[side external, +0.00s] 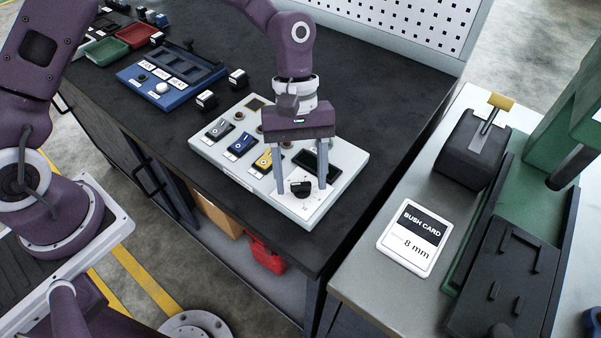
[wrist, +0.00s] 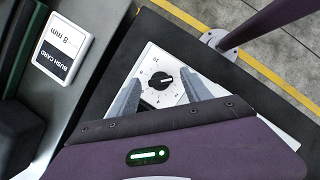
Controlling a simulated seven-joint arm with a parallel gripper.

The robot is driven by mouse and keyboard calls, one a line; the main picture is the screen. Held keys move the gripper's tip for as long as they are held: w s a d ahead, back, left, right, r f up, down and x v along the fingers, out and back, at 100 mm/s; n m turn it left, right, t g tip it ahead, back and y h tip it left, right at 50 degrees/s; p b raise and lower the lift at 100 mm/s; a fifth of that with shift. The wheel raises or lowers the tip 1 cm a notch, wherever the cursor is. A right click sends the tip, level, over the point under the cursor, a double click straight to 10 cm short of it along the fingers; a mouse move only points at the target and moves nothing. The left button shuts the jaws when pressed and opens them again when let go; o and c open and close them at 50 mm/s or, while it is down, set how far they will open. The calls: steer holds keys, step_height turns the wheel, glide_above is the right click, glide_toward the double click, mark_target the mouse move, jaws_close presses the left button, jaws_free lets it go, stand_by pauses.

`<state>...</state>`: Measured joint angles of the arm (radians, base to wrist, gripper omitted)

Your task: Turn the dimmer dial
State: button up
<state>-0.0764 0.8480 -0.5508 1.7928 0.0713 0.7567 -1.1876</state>
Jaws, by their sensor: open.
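The dimmer dial is a black round knob (side external: 300,187) with a pointer ridge, at the front right end of a white control panel (side external: 212,160). It also shows in the wrist view (wrist: 162,82), with printed marks around it. My gripper (side external: 301,188) points down over this end of the panel. Its two grey fingers are open, one on each side of the dial, with gaps between them and the knob. In the wrist view the fingertips (wrist: 165,84) stand to the left and right of the dial. I cannot tell how high the tips are above the panel.
The panel also carries grey, blue and yellow rocker switches (side external: 238,143) and a dark display (side external: 318,163). A blue tray (side external: 172,75) stands farther back on the black bench. At right, a grey bench holds a bush card (side external: 412,237) and a black block with a yellow-handled lever (side external: 476,150).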

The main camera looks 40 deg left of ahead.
steer(key=shift+c, duration=0.5)
jaws_close()
